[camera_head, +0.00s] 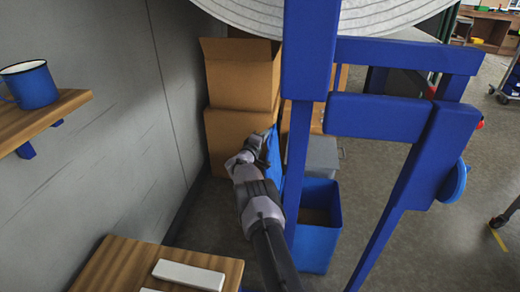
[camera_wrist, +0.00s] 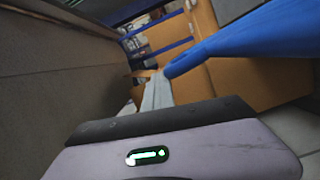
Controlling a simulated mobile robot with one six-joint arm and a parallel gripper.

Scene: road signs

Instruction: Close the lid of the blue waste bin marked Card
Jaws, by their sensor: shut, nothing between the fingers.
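A blue bin (camera_head: 320,250) stands on the floor in the head view, open at the top, with something brown inside. No "Card" marking is readable. A blue panel (camera_head: 273,158) that looks like its raised lid stands upright at the bin's left, partly hidden by my arm and a blue post. My gripper (camera_head: 258,148) is shut and empty, at the left of this panel near its upper part. I cannot tell whether they touch. In the wrist view a blue edge (camera_wrist: 235,38), probably the lid, crosses the upper right.
Cardboard boxes (camera_head: 240,80) are stacked behind my gripper. A blue frame (camera_head: 375,117) stands in front of the bin. A grey container (camera_head: 321,156) is behind it. A grey wall (camera_head: 105,150) and a wooden surface (camera_head: 115,265) are at left. Open floor lies right.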

